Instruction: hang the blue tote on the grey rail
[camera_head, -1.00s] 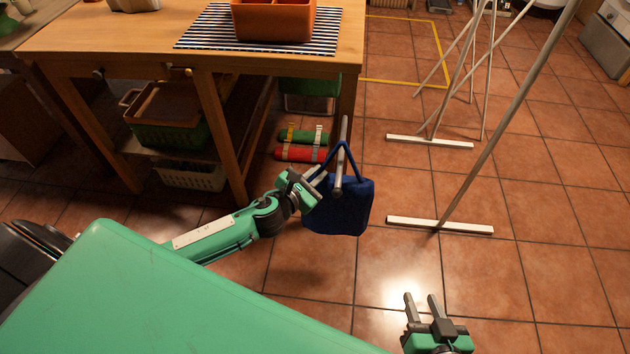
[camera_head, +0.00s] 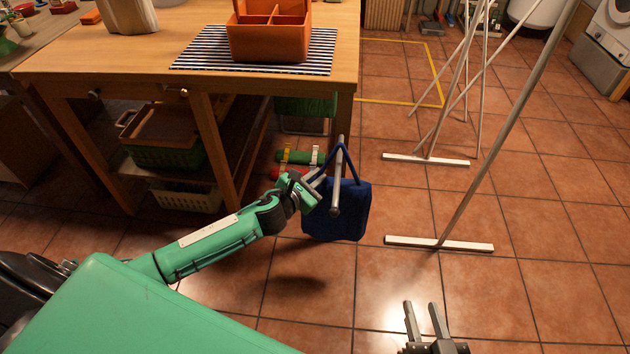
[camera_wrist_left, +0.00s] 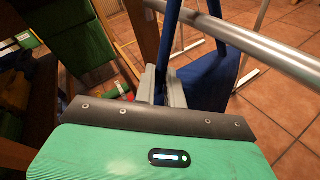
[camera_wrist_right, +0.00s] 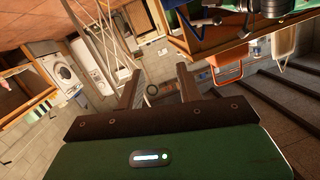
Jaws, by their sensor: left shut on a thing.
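The blue tote (camera_head: 345,222) hangs upright in front of the table's right end. Its strap makes an inverted V, one side on each side of the grey rail (camera_head: 336,195), with the peak near the rail's far end. Whether the strap's weight rests on the rail I cannot tell. My left gripper (camera_head: 314,182) is shut on the strap's left side. In the left wrist view the tote (camera_wrist_left: 212,82) is partly hidden behind the rail (camera_wrist_left: 262,48) and fingers (camera_wrist_left: 163,88). My right gripper (camera_head: 421,306) is open and empty over the floor; its fingers (camera_wrist_right: 158,72) stand apart.
The wooden table (camera_head: 130,65) holds an orange divided box (camera_head: 268,47) on a striped mat (camera_head: 190,57). Baskets sit on its lower shelf. A slanted pole with a white foot (camera_head: 440,243) stands at right. Floor tiles between are clear.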

